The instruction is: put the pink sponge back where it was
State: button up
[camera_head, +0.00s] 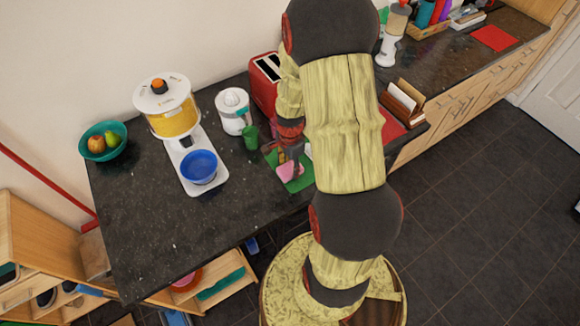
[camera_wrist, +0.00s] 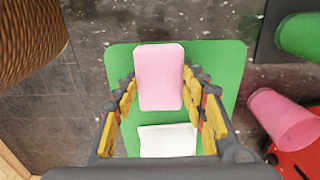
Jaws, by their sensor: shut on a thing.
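My gripper (camera_head: 288,155) reaches down over the dark counter and is shut on the pink sponge (camera_head: 290,170). In the wrist view the pink sponge (camera_wrist: 159,77) sits between the two fingertips (camera_wrist: 160,88), its long side pointing away from the wrist. Under it is a green mat (camera_wrist: 222,70), also visible in the head view (camera_head: 296,185). A white block (camera_wrist: 167,141) lies on the mat, nearer the wrist than the sponge. I cannot tell whether the sponge touches the mat or hangs just above it. My arm hides part of the mat in the head view.
A green cup (camera_head: 250,137), a white appliance (camera_head: 233,111) and a red toaster (camera_head: 265,85) stand near the mat. A pink cylinder (camera_wrist: 283,118) lies right of the mat. The counter's front left is clear.

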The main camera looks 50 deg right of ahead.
aim_at(290, 168)
jog(key=o, duration=1.2)
jog(key=shift+f, duration=0.1)
notch_tip(290, 168, up, 12)
jog(key=p, duration=0.2)
jog(key=a+r+n+t, duration=0.2)
jog(key=a+r+n, duration=0.7)
jog(key=r, duration=0.4)
jog(key=s+a+r+n+t, duration=0.1)
jog(key=s+a+r+n, duration=0.1)
jog(key=a+r+n, duration=0.1)
jog(key=s+a+r+n+t, duration=0.1)
jog(key=s+a+r+n, duration=0.2)
jog(key=a+r+n, duration=0.1)
jog(key=s+a+r+n+t, duration=0.1)
jog(key=s+a+r+n, duration=0.1)
jog(key=a, duration=0.4)
jog(key=shift+s+a+r+n+t, duration=0.2)
jog(key=shift+r+n, duration=0.2)
jog(key=shift+n, duration=0.3)
jog(key=shift+s+a+r+n+t, duration=0.1)
jog(key=shift+a+r+n, duration=0.2)
jog(key=shift+n, duration=0.4)
jog(key=shift+d+b, duration=0.1)
jog(key=shift+b, duration=0.2)
notch_tip(290, 168, down, 9)
jog(key=b, duration=0.9)
jog(key=shift+f, duration=0.2)
